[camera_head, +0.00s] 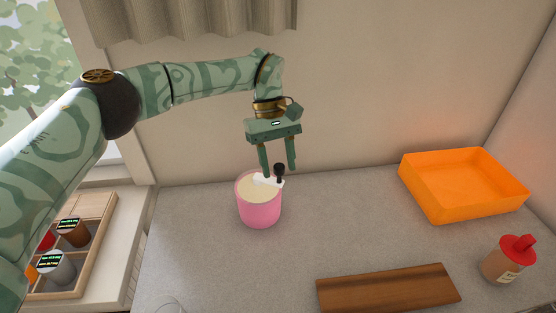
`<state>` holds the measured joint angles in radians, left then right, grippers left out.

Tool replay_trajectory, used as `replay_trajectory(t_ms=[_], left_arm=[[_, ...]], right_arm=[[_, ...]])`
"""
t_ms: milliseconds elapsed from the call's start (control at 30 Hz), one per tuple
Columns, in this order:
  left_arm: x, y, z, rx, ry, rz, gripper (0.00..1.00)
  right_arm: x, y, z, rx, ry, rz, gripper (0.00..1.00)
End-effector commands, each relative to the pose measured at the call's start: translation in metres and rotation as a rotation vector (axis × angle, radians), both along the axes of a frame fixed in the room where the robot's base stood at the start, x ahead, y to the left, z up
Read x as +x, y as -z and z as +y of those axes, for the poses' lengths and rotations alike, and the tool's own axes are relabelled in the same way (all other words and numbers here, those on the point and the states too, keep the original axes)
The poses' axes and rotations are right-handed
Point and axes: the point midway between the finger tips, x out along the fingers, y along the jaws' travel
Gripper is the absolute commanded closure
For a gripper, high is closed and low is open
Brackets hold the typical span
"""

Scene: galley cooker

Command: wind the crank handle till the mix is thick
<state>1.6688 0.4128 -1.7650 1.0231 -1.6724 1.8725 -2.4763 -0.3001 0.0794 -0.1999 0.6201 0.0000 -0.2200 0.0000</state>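A pink pot (260,212) stands on the grey counter near the back wall, with a pale cream mix (256,190) inside. A white crank arm (266,180) lies across its top and carries an upright black knob (279,171) at the pot's right side. My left gripper (278,172) points down over the pot. Its two fingers are apart and the knob shows between them, with a visible gap on each side. I cannot tell whether the fingers are level with the knob in depth. The lower part of the crank is hidden in the mix. My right gripper is not in view.
An orange tray (433,205) stands at the right and looks empty. A red-topped bottle (504,262) is at the lower right. A wooden board (388,289) lies at the front. A wooden rack (92,209) with jars is at the left. The counter around the pot is clear.

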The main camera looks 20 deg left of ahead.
Motion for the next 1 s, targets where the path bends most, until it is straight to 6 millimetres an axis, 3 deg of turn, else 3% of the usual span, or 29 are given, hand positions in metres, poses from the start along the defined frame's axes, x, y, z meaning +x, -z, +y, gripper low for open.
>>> replay_trajectory(t_ms=[167,600,800,1000], left_arm=[[0.004,-0.009,0.003,0.001,-0.001,-0.002,0.56],[0.031,-0.095,0.025,0.003,-0.001,-0.001,0.56],[0.035,-0.110,0.029,0.000,0.000,-0.001,0.56],[0.036,-0.111,0.030,-0.001,0.000,-0.001,0.56]], right_arm=[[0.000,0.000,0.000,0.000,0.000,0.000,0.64],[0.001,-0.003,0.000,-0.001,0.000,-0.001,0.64],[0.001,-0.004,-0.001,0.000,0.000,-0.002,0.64],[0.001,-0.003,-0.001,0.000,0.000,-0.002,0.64]])
